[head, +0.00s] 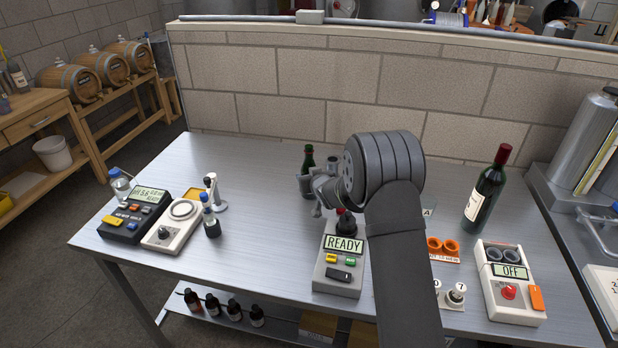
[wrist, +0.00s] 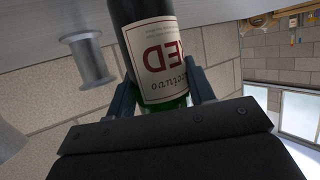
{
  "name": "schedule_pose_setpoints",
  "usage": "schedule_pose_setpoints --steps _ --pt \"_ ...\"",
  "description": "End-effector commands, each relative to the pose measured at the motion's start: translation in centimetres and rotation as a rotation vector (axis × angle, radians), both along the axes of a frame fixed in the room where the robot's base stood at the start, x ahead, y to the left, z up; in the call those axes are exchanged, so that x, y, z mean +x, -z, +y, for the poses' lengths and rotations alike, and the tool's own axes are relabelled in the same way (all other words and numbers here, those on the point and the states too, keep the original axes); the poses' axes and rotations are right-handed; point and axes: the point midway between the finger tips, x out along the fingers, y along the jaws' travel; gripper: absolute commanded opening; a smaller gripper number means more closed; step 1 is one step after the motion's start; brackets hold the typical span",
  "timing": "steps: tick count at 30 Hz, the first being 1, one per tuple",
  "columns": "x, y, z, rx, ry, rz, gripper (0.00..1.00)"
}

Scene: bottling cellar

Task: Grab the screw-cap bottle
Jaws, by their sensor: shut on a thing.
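A green bottle (head: 308,158) stands roughly upright behind the middle of the steel table, its neck rising above my gripper (head: 318,188). In the wrist view the same bottle (wrist: 155,60) shows a white label with upturned red letters, and green glass below it. My gripper (wrist: 163,92) is shut on it, one finger on each side. Its lower part is largely hidden in the head view, so I cannot tell whether its base touches the table. Its cap is too small to make out. A taller dark wine bottle (head: 486,190) with a red top and pale label stands apart at the right.
A device reading READY (head: 340,266) stands in front of my gripper. A device reading OFF (head: 510,284) and orange cups (head: 442,246) are at right. Meters (head: 135,214) and a small dark bottle (head: 211,222) are at left. A block wall (head: 300,85) runs behind.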

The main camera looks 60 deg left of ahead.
Motion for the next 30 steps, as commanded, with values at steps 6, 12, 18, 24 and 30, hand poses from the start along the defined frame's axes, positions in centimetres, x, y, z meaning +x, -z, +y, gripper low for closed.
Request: schedule_pose_setpoints --steps 6,12,18,24,30 --pt "0.0 -0.1 0.0 0.002 0.000 0.000 0.14" --pt "0.0 -0.5 0.0 0.002 0.000 0.000 0.14" --pt "0.0 -1.6 0.0 0.003 0.000 -0.002 0.14" --pt "0.0 -3.6 0.1 0.004 -0.001 -0.001 0.14" --pt "1.1 -5.3 -1.3 0.003 0.001 -0.003 0.14"
